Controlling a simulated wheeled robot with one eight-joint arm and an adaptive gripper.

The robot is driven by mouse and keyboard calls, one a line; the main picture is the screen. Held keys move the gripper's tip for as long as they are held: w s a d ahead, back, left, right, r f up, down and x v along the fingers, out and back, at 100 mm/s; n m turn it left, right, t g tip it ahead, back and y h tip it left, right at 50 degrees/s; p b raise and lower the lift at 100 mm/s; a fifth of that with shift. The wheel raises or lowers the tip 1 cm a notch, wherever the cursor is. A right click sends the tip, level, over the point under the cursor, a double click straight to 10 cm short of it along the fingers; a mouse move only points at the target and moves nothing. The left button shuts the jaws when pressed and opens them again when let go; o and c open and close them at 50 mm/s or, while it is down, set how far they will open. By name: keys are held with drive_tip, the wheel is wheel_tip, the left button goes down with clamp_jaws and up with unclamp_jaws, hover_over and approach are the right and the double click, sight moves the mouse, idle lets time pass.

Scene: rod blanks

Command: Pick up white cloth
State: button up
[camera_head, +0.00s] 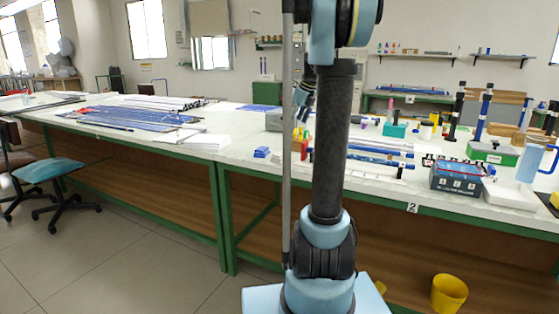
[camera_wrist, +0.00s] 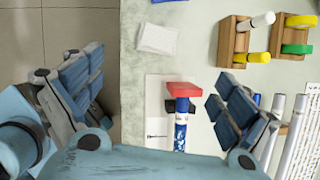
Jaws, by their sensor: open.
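A small white folded piece that looks like the white cloth (camera_wrist: 157,38) lies flat on the pale bench top in the wrist view, near the bench's left edge. My gripper (camera_wrist: 160,78) is open, with its blue-grey fingers wide apart on both sides of the wrist view. The cloth is beyond the fingertips, towards the top of the picture, and is not touched. In the head view my gripper (camera_head: 303,95) is above the bench, partly hidden by my arm. I cannot make out the cloth for certain there; my arm covers part of the bench.
Wooden holders (camera_wrist: 227,40) with white, yellow and green rolls stand at right. Bare bench surrounds the cloth. A yellow bucket (camera_head: 449,293) is on the floor.

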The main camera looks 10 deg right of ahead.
sight(281, 153)
drive_tip(key=x, duration=1.7)
drive_tip(key=shift+s, duration=0.1)
drive_tip(key=shift+r, duration=0.1)
drive_tip(key=shift+c, duration=0.6)
drive_tip(key=c, duration=1)
